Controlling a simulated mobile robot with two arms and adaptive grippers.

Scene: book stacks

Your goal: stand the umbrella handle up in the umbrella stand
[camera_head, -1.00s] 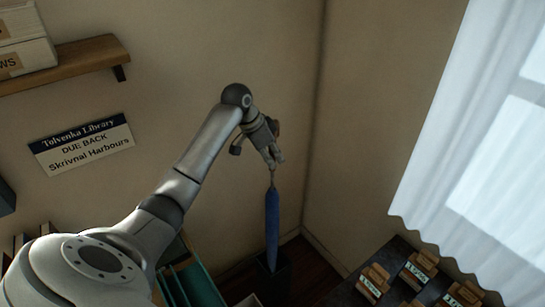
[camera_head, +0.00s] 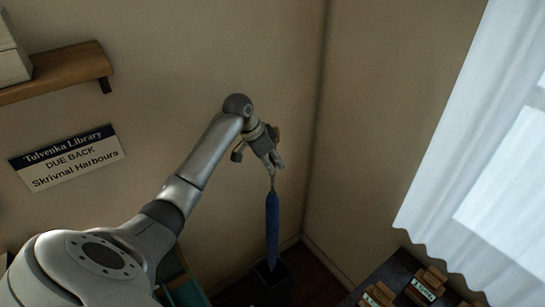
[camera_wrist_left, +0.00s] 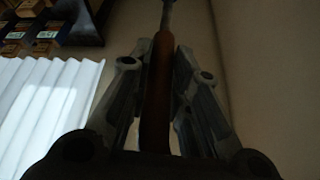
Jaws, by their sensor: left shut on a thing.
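A closed blue umbrella (camera_head: 272,228) hangs upright, tip down, below my left gripper (camera_head: 274,166) in the head view. The gripper is shut on the umbrella's handle; in the left wrist view the brown handle (camera_wrist_left: 156,95) runs between the two fingers (camera_wrist_left: 160,105). The dark, box-shaped umbrella stand (camera_head: 272,282) is on the floor in the corner. The umbrella's lower end meets the stand's opening in the picture; how deep it is inside cannot be told. My right gripper is not in view.
A dark table (camera_head: 400,268) with wooden card blocks (camera_head: 427,283) stands at the lower right, below a white curtain (camera_head: 450,150). A wooden shelf (camera_head: 58,72) and a library sign (camera_head: 68,158) are on the left wall. Teal-edged furniture (camera_head: 186,290) is left of the stand.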

